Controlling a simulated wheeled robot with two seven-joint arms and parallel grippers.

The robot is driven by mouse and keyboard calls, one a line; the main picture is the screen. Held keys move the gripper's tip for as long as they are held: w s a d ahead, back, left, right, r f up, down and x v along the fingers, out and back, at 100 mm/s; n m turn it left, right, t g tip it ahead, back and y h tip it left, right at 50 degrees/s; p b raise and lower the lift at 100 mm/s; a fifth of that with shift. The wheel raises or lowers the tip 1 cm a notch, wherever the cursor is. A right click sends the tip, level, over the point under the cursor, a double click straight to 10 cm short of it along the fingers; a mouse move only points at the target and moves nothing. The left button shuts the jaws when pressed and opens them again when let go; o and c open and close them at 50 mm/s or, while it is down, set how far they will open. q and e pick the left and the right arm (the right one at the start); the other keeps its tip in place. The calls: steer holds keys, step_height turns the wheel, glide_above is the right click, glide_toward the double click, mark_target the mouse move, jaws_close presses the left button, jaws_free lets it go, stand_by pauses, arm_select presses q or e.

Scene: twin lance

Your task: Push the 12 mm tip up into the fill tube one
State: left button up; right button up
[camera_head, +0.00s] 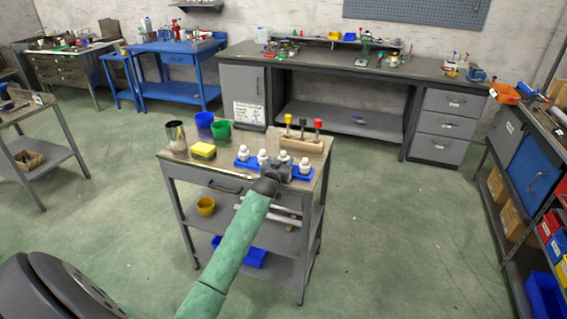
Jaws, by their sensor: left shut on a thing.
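My left gripper (280,170) is at the near edge of the cart top, at the end of my green-sleeved arm. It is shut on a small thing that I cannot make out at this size. Several white knobbed pieces stand in a row on blue bases, among them a left one (243,153) and a right one (304,166). The gripper is in front of this row and hides part of it. I cannot tell which piece is the fill tube or the 12 mm tip, nor whether the gripper touches any of them. My right gripper is not in view.
The floor around the cart is clear.

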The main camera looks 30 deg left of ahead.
mark_target(282, 154)
arm_select(q)
steer(key=shift+r+p, duration=1.3)
steer(key=shift+r, duration=0.6)
